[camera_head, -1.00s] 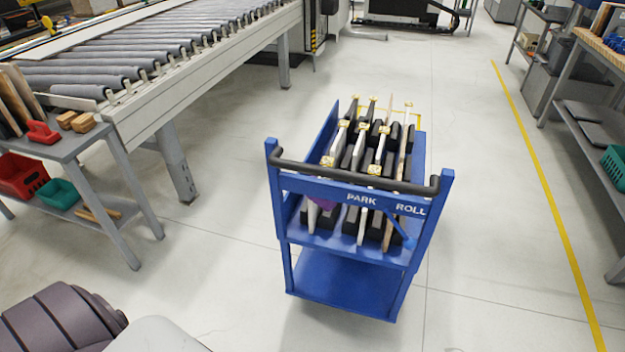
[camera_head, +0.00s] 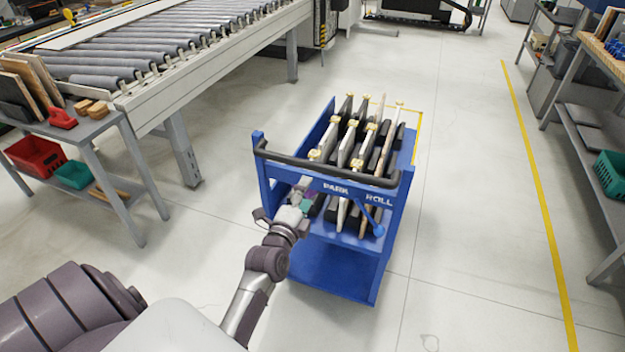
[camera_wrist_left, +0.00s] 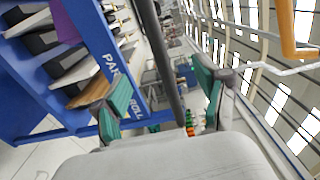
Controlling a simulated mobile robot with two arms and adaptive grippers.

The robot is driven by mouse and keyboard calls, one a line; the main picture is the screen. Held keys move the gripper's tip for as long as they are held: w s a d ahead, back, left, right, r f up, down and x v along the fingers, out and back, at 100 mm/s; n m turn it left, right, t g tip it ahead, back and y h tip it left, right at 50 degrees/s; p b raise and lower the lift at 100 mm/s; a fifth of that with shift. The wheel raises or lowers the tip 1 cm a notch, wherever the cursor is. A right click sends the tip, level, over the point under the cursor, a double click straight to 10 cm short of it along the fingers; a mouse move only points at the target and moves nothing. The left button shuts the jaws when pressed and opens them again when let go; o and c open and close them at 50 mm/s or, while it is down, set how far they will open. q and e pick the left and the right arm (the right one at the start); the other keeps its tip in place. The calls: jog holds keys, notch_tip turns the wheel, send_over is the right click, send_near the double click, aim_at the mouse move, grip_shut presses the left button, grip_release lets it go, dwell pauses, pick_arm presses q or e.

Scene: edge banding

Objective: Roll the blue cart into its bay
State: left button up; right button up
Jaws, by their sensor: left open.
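The blue cart (camera_head: 325,268) stands upright on the floor in the middle of the head view, carrying several upright panels in black slots. Its dark handle bar (camera_head: 335,172) runs across the near side; the bar also shows in the left wrist view (camera_wrist_left: 160,60). Below it are the words PARK and ROLL and a blue lever (camera_head: 368,219) with a round knob, on the ROLL side. My left gripper (camera_head: 298,203) is open at the cart's near left, just below the bar. In the wrist view the bar appears between the teal fingertips (camera_wrist_left: 162,100); contact cannot be told. My right gripper is out of view.
A yellow floor outline (camera_head: 419,135) shows behind the cart, partly hidden by it. A roller conveyor (camera_head: 150,60) and grey side table (camera_head: 85,140) stand left. A yellow floor line (camera_head: 540,200) and shelving (camera_head: 590,150) are right. Floor between is clear.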

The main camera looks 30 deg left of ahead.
aim_at(319, 171)
pick_arm(q)
jog(key=b+x, duration=0.4)
jog(key=x, duration=0.6)
jog(key=shift+w+f, duration=0.2)
jog(key=shift+w, duration=0.1)
jog(key=shift+w+r, duration=0.1)
jog(key=shift+w, duration=0.5)
jog(key=shift+a, duration=0.1)
